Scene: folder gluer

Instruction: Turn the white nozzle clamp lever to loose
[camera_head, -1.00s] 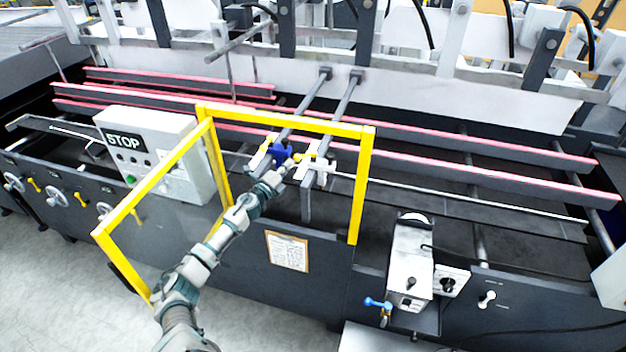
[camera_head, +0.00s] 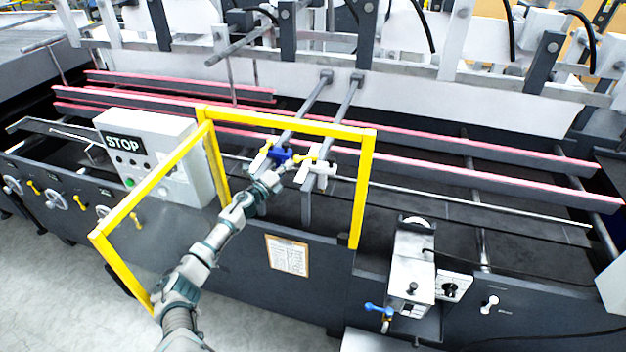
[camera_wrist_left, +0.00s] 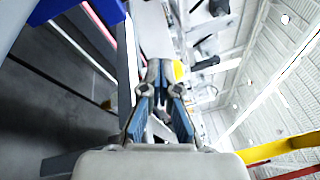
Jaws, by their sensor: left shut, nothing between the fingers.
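The white nozzle clamp (camera_head: 323,170) sits on a dark bar inside the yellow guard frame. Yellow shows at its upper left, by my fingertips, but its lever's angle is too small to read. The blue clamp (camera_head: 280,154) sits just to its left. My left gripper (camera_head: 290,166) is at the left side of the white clamp, close to it. In the left wrist view, its fingers (camera_wrist_left: 159,72) are together and empty. A yellow rounded part (camera_wrist_left: 179,70) shows right beside the fingertips; whether they touch cannot be told. My right gripper is out of view.
The yellow guard frame (camera_head: 285,119) surrounds the clamps, and my left arm reaches through it. A STOP control box (camera_head: 172,150) stands to the left. A grey unit with a blue-handled valve (camera_head: 376,308) is at the lower right.

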